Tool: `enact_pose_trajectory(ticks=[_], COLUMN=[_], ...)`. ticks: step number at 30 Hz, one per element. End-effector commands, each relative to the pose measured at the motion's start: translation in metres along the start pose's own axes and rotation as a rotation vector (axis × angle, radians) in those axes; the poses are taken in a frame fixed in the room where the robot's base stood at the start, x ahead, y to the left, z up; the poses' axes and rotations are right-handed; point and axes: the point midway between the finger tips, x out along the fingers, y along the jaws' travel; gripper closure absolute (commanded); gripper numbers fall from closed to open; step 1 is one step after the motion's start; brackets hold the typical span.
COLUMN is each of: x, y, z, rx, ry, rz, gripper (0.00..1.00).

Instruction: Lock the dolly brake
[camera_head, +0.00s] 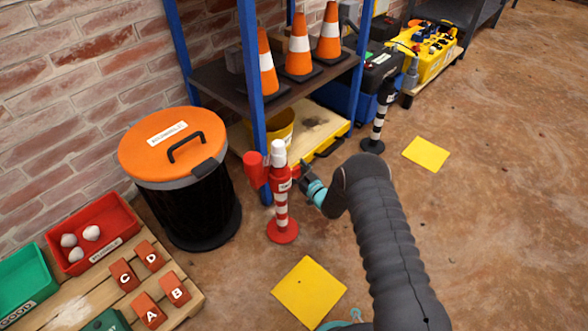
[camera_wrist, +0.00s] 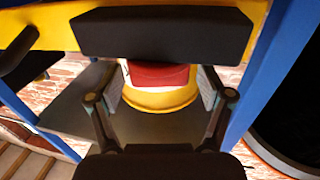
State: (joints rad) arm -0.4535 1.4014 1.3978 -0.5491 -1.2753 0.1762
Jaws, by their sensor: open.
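I cannot make out a dolly brake with certainty. A low wooden pallet-like base (camera_head: 447,72) under a yellow battery-like unit (camera_head: 432,50) stands at the back right in the head view; no brake shows clearly on it. My gripper (camera_head: 306,176) is beside the red-and-white striped post (camera_head: 281,205), to its right, in front of the blue shelf rack. In the wrist view my gripper (camera_wrist: 160,108) is open, fingers apart. A yellow bucket (camera_wrist: 160,100) and a red-and-white piece (camera_wrist: 158,75) show between the fingers, and I cannot tell their distance.
An orange-lidded bin (camera_head: 172,145) stands left of the post. The rack (camera_head: 215,82) holds traffic cones (camera_head: 299,45). A black-and-white post (camera_head: 378,125) stands behind my arm. Yellow floor squares (camera_head: 310,292) lie flat. Red and green trays (camera_head: 92,232) are at left. Floor at right is clear.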

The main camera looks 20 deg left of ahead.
Motion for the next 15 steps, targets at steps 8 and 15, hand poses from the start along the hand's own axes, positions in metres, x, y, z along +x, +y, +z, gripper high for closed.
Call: enact_pose_trajectory(ticks=[8,15], x=[-0.0003,0.0000], y=[0.0000,0.0006], z=[0.0000,-0.0003], rx=[0.000,0.000], ry=[0.000,0.002], rz=[0.000,-0.020], gripper=[0.76,0.82])
